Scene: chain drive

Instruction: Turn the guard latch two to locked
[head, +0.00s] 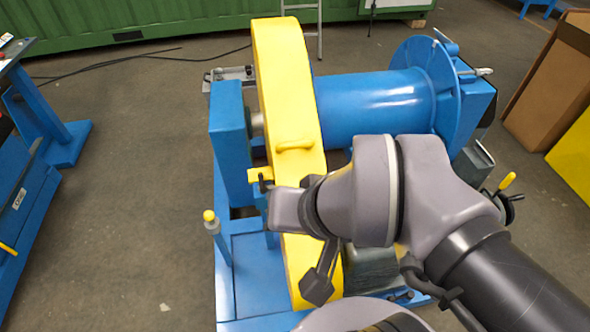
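A tall yellow guard (277,75) with a yellow grab handle (295,145) stands over the drive on a blue machine frame (231,145). A small yellow bracket with a dark piece, seemingly a guard latch (259,175), sits at the guard's left edge. I cannot tell its number or whether it is locked. My grey wrist is right beside it, overlapping the guard in the picture. My gripper (318,286) shows only in part as dark pieces below the wrist, in front of the lower guard. Its fingers are not clear, and contact with the latch cannot be told.
A blue drum (375,103) with a round flange lies right of the guard. A yellow-knobbed post (210,218) stands at the left and a yellow-handled crank (507,182) at the right. A blue bench (25,215) is far left, cardboard boxes (552,75) far right. Open floor lies left.

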